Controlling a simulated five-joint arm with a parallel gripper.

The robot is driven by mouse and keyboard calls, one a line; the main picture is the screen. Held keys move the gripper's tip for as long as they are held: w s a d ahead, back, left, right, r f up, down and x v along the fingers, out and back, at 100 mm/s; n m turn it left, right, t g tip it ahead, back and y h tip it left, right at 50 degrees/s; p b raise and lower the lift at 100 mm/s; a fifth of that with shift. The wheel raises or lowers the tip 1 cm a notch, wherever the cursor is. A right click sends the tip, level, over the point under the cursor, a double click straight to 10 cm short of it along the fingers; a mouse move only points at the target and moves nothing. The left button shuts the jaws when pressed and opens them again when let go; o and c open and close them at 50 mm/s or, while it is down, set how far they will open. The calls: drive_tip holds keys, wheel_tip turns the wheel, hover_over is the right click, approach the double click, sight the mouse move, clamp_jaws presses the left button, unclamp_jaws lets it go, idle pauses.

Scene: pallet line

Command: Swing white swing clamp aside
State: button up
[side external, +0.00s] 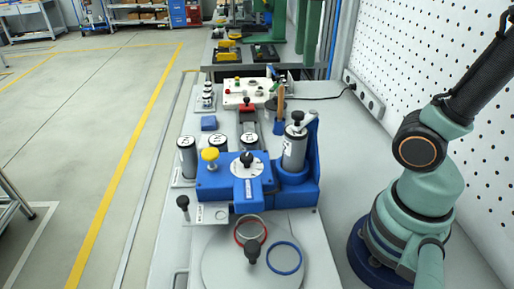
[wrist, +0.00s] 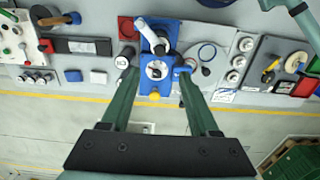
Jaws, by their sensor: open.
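The blue fixture (side external: 225,184) stands mid-bench, with a white dial under a black knob and a yellow knob on top. My gripper is open and empty, apart from the fixture as far as I can tell. My gripper is outside the side view.
A round plate (side external: 220,268) with red and blue rings lies nearer. A pegboard wall (side external: 430,60) bounds the right.

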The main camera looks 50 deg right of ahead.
sight(298, 113)
wheel_tip(298, 113, down, 12)
drive_tip(key=shift+r, duration=0.15)
idle(0.3)
clamp_jaws()
drive_tip(key=shift+r, duration=0.1)
idle(1.3)
